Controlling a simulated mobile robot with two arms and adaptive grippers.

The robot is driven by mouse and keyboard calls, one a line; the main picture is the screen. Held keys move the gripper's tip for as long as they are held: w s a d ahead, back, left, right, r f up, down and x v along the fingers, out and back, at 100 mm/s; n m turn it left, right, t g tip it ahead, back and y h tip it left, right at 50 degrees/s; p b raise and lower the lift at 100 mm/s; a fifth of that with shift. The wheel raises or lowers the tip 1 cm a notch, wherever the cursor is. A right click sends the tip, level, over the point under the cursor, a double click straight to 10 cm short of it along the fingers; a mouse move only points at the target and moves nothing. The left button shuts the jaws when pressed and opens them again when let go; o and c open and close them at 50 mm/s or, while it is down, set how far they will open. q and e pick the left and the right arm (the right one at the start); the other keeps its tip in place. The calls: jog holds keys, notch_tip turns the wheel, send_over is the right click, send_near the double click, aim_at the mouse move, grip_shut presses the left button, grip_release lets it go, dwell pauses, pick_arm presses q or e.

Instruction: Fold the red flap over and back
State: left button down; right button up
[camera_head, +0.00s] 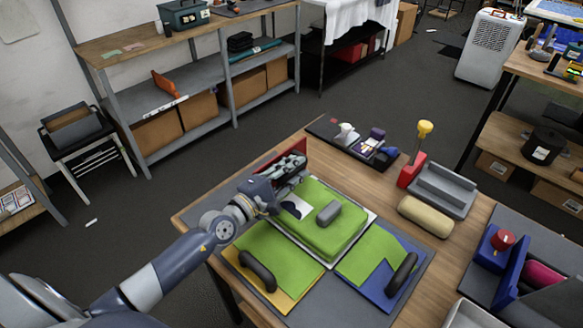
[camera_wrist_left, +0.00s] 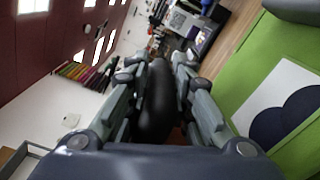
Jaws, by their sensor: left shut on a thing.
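The red flap (camera_head: 294,152) shows as a dark red strip standing up at the far left edge of the green block, mostly hidden behind my left gripper (camera_head: 296,168). The handle's join to the flap is hidden. The green block (camera_head: 338,237) beside it bears a white patch (camera_head: 290,212) with dark shapes. My right gripper is not in view.
Yellow (camera_head: 289,297) and blue (camera_head: 376,295) panels with green tops and dark handles lie in front. A tan roll (camera_head: 425,216), a grey tray (camera_head: 447,184) and a yellow-topped red stand (camera_head: 411,170) are to the right.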

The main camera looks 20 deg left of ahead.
pick_arm(q)
jog(key=c, duration=1.4)
grip_release()
jog(key=shift+s+d+f, duration=0.15)
jog(key=shift+s+d, duration=0.05)
jog(key=shift+d, duration=0.2)
jog(key=shift+w+a, duration=0.1)
jog(key=shift+a, duration=0.15)
jog(key=v, duration=1.2)
